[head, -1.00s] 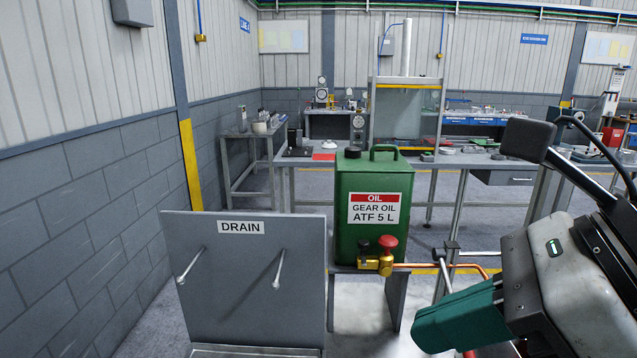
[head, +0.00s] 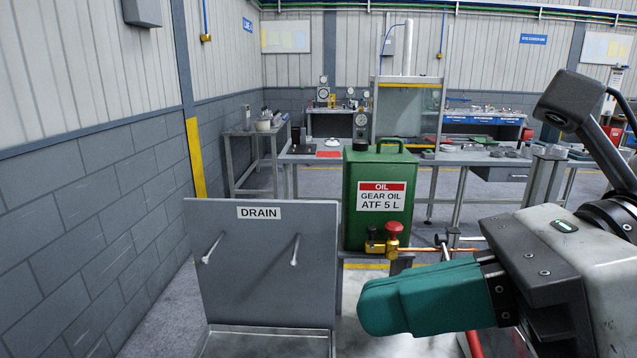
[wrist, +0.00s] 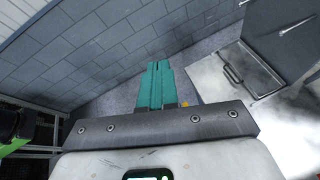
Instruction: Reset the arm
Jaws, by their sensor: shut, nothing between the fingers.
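My gripper (head: 365,306) has teal fingers and is at the lower right of the head view, pointing left. It is shut and empty, in front of the bench top and to the right of the drain panel. In the wrist view my gripper (wrist: 157,64) shows its two teal fingers side by side, pointing toward the grey block wall and floor. Nothing is held between them.
A grey drain panel (head: 262,265) with two pegs stands at left above a tray (head: 265,343). A green oil can (head: 377,228) stands behind my gripper, with a red-knobbed brass valve (head: 392,240) before it. A block wall (head: 80,250) bounds the left.

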